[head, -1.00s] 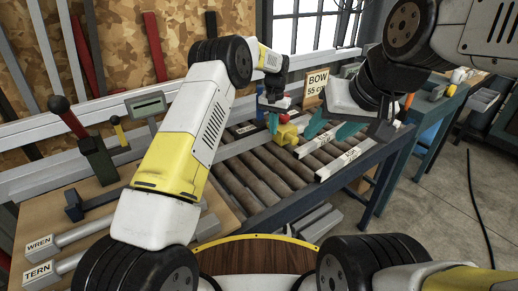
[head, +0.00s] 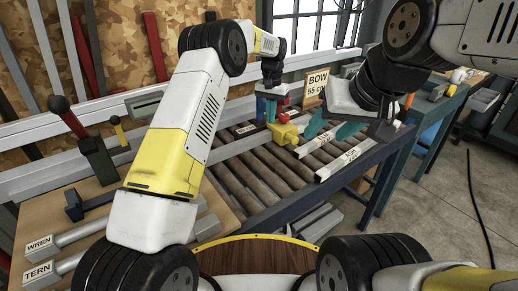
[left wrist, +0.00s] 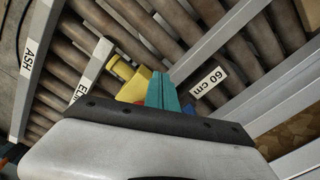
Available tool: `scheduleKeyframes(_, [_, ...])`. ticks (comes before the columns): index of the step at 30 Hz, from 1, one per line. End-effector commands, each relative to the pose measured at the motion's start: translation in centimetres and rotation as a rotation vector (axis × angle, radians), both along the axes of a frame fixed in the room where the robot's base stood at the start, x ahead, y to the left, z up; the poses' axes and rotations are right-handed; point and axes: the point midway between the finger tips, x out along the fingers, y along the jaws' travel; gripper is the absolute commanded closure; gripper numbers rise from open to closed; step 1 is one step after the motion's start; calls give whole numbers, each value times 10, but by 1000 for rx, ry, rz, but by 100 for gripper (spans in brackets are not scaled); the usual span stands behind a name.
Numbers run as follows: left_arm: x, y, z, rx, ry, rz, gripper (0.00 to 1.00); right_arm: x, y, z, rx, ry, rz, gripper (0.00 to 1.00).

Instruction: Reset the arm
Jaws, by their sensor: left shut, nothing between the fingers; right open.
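My left gripper (head: 271,108) has its teal fingers together, with nothing between them, above the roller conveyor. In the left wrist view its fingers (left wrist: 162,92) point over the rollers, close to a yellow object (left wrist: 136,80) in the picture. In the head view the yellow object (head: 284,134) is just below and right of the left fingers, with red and blue parts beside it. My right gripper (head: 331,127) is open, its two teal fingers apart and empty, over the right part of the conveyor.
The roller conveyor (head: 236,176) has labelled rails across it. A "BOW 55 cm" sign (head: 317,81) stands behind. On the left bench are a red-handled tool (head: 68,118) and bars labelled WREN (head: 41,245) and TERN (head: 40,270). A teal workbench (head: 432,108) stands at right; floor there is mostly clear.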

Motion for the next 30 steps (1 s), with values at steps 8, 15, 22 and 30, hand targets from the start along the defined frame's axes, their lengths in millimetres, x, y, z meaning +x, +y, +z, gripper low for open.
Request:
scheduleKeyframes(8, [0,0,1,0,1,0,100,0,0,0,0,0,0,48])
scheduleKeyframes(15, [-11,20,42,-22,-35,24,100,0,0,0,0,0,0,48])
scheduleKeyframes(22, [-61,72,132,-80,-125,88,100,0,0,0,0,0,0,48])
scheduleKeyframes(30, [-154,131,202,-150,-237,175,100,0,0,0,0,0,0,48])
